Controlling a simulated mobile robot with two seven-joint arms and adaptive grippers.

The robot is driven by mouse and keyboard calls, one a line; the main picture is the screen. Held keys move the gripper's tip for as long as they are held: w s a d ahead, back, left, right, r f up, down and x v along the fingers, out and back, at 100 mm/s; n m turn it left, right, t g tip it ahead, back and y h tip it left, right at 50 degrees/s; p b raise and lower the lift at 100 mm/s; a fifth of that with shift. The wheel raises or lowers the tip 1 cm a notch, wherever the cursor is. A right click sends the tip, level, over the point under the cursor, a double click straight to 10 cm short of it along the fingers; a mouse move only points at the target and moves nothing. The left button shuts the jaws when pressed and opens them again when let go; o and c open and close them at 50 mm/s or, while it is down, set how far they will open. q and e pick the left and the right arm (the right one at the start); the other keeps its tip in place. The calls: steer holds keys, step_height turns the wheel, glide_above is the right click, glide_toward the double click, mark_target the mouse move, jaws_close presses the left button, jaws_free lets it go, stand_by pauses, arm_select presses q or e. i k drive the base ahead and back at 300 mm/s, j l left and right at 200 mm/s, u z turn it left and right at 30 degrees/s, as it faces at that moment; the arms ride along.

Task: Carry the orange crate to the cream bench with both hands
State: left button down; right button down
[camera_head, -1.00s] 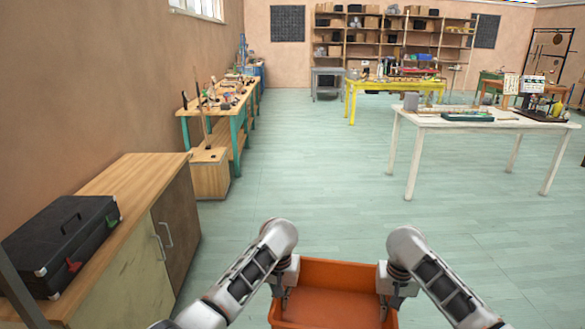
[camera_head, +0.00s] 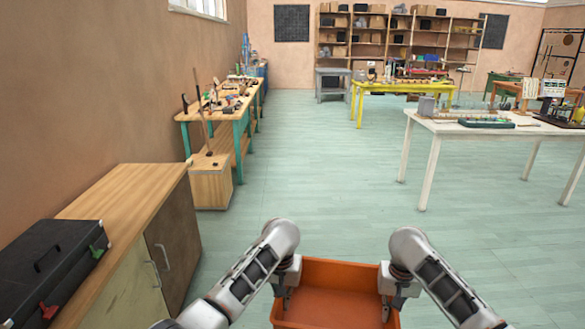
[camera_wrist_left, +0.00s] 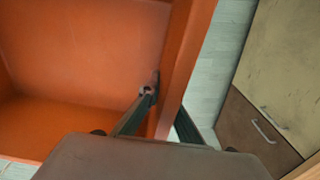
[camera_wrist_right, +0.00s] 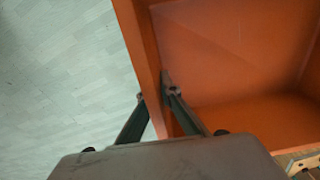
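The orange crate (camera_head: 340,272) is at the bottom of the head view, open at the top, and looks empty where I see inside. My left gripper (camera_head: 284,298) is on its left wall; in the left wrist view (camera_wrist_left: 166,102) one finger is inside the wall and one outside. My right gripper (camera_head: 392,299) is on the right wall, and the right wrist view (camera_wrist_right: 155,92) shows its fingers straddling that wall. Both are shut on the crate. The cream bench (camera_head: 425,124) stands ahead to the right, apart from the crate. The crate's near end is cut off.
A wooden cabinet (camera_head: 140,190) with a black case (camera_head: 45,270) on it is close on the left. A teal-legged workbench (camera_head: 240,122) runs along the left wall. A yellow table (camera_head: 358,98) stands farther back. Open floor (camera_head: 315,180) lies ahead.

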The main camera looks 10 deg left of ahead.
mark_target(136, 191)
steer(key=i+j, duration=0.1)
steer(key=i, duration=0.25)
steer(key=i+j, duration=0.1)
steer(key=i, duration=2.65)
steer(key=i+l+u, duration=0.2)
steer(key=i, duration=0.45)
steer(key=j+u, duration=0.1)
steer(key=u, duration=2.45)
